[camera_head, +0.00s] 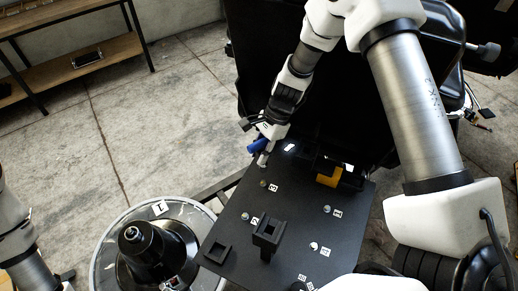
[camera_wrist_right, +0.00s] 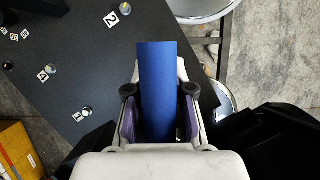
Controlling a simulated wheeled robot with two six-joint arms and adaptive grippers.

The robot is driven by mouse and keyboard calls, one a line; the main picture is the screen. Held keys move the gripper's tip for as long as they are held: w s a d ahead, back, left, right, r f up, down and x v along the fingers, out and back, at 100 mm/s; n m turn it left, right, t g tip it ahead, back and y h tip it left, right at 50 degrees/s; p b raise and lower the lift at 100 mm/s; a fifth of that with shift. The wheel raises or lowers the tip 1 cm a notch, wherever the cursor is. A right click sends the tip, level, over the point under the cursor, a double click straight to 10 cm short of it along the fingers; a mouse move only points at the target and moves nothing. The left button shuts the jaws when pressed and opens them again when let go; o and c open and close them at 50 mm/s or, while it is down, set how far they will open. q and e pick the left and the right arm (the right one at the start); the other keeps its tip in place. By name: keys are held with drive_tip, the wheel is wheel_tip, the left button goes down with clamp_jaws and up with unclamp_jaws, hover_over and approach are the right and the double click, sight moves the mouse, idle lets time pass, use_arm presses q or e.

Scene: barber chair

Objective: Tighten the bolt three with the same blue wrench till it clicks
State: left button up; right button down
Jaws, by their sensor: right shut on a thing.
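My right gripper (camera_head: 266,141) is shut on the blue wrench (camera_head: 257,145); the wrist view shows the wrench's blue cylindrical body (camera_wrist_right: 157,85) upright between my two fingers (camera_wrist_right: 160,92). In the wrist view the bolt (camera_wrist_right: 88,112) lies left of the wrench. My left arm enters at the left edge; its gripper does not show clearly.
Other labelled bolts include bolt two (camera_head: 244,216) and one to the right (camera_head: 327,209). A black square post (camera_head: 267,236) stands on the plate. A yellow block (camera_head: 329,177) sits near its far edge. A round metal base (camera_head: 110,225) is at lower left.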

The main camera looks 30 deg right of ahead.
drive_tip(key=shift+s+r, duration=0.2)
drive_tip(key=shift+s, duration=0.2)
drive_tip(key=shift+w+f+b, duration=0.3)
drive_tip(key=shift+f+b, duration=0.05)
drive_tip(key=shift+f, duration=0.2)
drive_tip(key=shift+w+f+b, duration=0.25)
drive_tip(key=shift+f+b, duration=0.05)
drive_tip(key=shift+f, duration=0.55)
drive_tip(key=shift+s+f+b, duration=0.35)
drive_tip(key=shift+f+b, duration=0.35)
drive_tip(key=shift+b, duration=0.15)
drive_tip(key=shift+w+f+b, duration=0.2)
drive_tip(key=shift+f+b, duration=0.45)
drive_tip(key=shift+f, duration=0.6)
use_arm(q)
wheel_tip(320, 180, down, 4)
drive_tip(key=shift+f, duration=0.2)
use_arm(e)
drive_tip(key=shift+s+r, duration=0.1)
drive_tip(key=shift+r, duration=0.05)
use_arm(q)
drive_tip(key=shift+r, duration=0.1)
